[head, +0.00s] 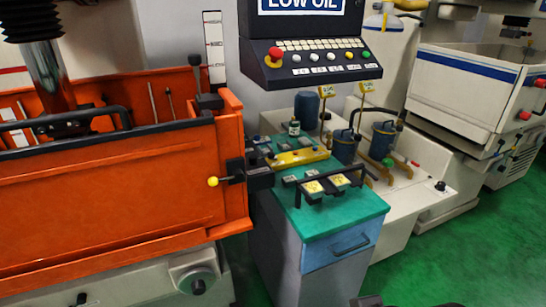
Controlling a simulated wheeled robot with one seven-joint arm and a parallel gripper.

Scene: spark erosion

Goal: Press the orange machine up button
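The orange machine (110,200) fills the left side, an open-topped orange tank with a dark rim. A dark control panel (310,62) stands above and behind its right end. The panel carries a red mushroom button (275,53), a green button (366,53), several pale round buttons (314,57) and rows of small white keys (320,44). Their labels are too small to read, so I cannot tell which one is the up button. Only a dark piece (367,301), apparently mine, shows at the bottom edge, far below the panel. My gripper's fingers cannot be made out.
A grey cabinet with a green top (350,212) stands below the panel, carrying small fixtures and a yellow block (298,158). White machines (470,90) stand at right. Green floor (450,260) is open at lower right.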

